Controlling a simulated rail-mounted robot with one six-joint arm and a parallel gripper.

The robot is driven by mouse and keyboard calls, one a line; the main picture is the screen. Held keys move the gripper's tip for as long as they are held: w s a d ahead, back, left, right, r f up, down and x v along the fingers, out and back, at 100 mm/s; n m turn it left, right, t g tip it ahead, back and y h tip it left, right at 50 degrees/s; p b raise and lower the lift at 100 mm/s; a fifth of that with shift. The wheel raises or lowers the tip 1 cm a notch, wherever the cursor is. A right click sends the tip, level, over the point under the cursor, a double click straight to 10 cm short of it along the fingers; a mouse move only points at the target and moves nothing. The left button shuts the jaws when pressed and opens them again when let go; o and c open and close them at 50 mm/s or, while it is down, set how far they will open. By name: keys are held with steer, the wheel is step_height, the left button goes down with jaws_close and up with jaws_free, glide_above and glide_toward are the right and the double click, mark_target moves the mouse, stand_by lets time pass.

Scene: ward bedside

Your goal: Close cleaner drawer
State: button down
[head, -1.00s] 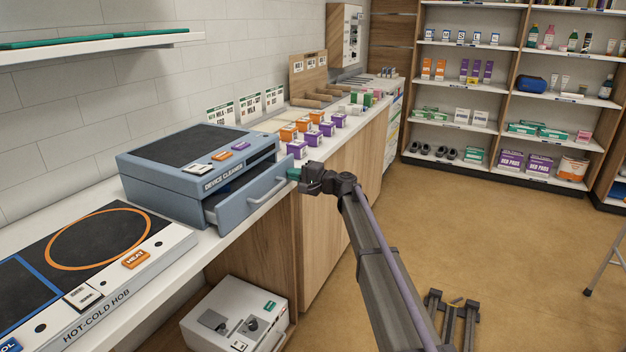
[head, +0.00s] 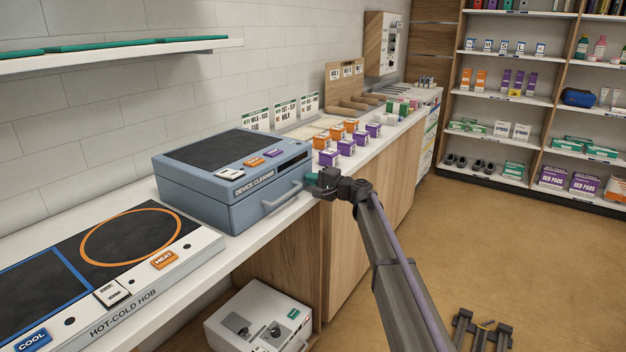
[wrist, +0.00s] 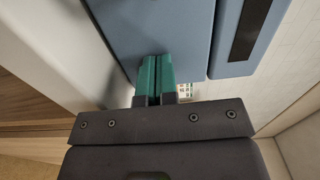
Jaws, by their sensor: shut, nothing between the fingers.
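The blue-grey device cleaner (head: 178,192) stands on the white counter. Its drawer (head: 250,208), with a pale bar handle (head: 284,194), sits in the body, and its front looks flush or nearly so. My gripper (head: 313,179) is at the right end of the drawer front, beside the handle. In the wrist view its green fingers (wrist: 157,72) are together and empty, with their tips against or just short of a blue face that appears to be the drawer front (wrist: 150,28). A narrow seam separates that face from the cleaner body (wrist: 262,30).
The hot-cold hob (head: 165,262) is to the left of the cleaner on the counter (head: 225,270). Orange and purple boxes (head: 347,146) stand beyond it on the right. A pale machine (head: 258,312) sits below the counter. The floor on the right is largely open.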

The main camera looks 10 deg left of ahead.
steer(key=v, duration=1.4)
steer(key=s+d+f+n+g+h, duration=0.25)
steer(key=s+f, duration=0.25)
steer(key=s, duration=0.3)
steer(key=s+d+f+n+g+h, duration=0.2)
steer(key=s+f+h, duration=0.25)
steer(key=s, duration=0.25)
steer(key=s+d+f+g+h, duration=0.1)
steer(key=s+d+f+h, duration=0.2)
steer(key=s+d, duration=0.45)
steer(key=s+d+f+g+h, duration=0.15)
steer(key=s+d+h, duration=0.3)
steer(key=s, duration=0.55)
steer(key=s+d+f+h, duration=0.2)
steer(key=s+d+f, duration=0.1)
steer(key=s+d, duration=0.4)
step_height(320, 180, up, 15)
steer(key=p, duration=1.5)
steer(key=shift+s+a+r+p, duration=0.15)
steer(key=shift+s+a+p, duration=0.15)
steer(key=shift+s+a, duration=0.05)
